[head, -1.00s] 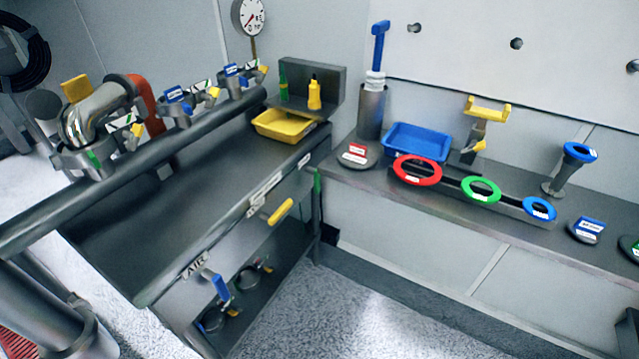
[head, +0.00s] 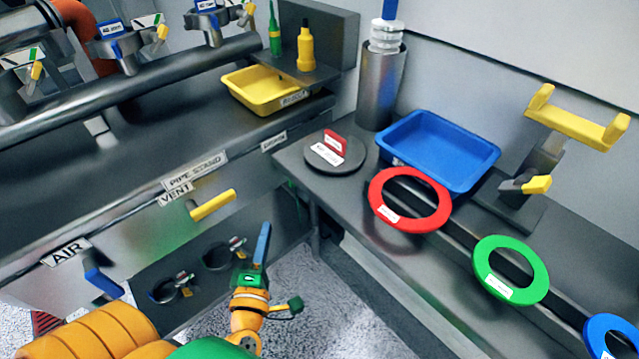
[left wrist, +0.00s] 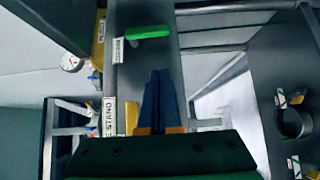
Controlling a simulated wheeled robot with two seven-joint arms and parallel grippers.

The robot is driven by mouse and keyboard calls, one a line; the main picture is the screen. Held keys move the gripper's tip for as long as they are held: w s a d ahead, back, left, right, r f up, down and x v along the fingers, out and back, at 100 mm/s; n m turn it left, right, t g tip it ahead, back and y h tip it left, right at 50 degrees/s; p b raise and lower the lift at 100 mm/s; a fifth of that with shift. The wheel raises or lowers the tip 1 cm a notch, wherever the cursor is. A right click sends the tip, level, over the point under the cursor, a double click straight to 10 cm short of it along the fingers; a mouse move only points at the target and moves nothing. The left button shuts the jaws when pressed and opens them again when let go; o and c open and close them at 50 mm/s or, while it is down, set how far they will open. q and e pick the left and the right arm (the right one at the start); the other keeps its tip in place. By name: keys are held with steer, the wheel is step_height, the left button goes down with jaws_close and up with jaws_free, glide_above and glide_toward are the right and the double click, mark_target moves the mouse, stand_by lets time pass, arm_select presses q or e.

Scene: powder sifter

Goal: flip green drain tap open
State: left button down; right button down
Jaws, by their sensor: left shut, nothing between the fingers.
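The green drain tap handle (left wrist: 148,32) shows in the left wrist view, lying across the picture beside a small white label (left wrist: 118,50) on the grey bench front. In the head view I see a label (head: 273,141) near the bench's right end, but the green handle is not clear there. My left gripper (head: 263,238) is in front of the bench, below and right of the yellow vent tap (head: 213,204). Its blue fingers (left wrist: 159,90) are shut and empty, pointing toward the bench front and apart from the green handle. My right gripper is not in view.
A blue air tap (head: 103,282) is on the bench front at left. Clamps (head: 222,253) sit on the lower shelf. A yellow tray (head: 262,108) is on the bench. The right bench holds a blue tray (head: 438,165), red ring (head: 375,190) and green ring (head: 541,275).

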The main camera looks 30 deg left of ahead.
arm_select(q)
steer(key=d+x, duration=0.2)
steer(key=x, duration=1)
steer(key=shift+w, duration=0.55)
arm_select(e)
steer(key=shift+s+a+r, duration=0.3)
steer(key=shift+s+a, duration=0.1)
arm_select(q)
steer(key=shift+a+r, duration=0.1)
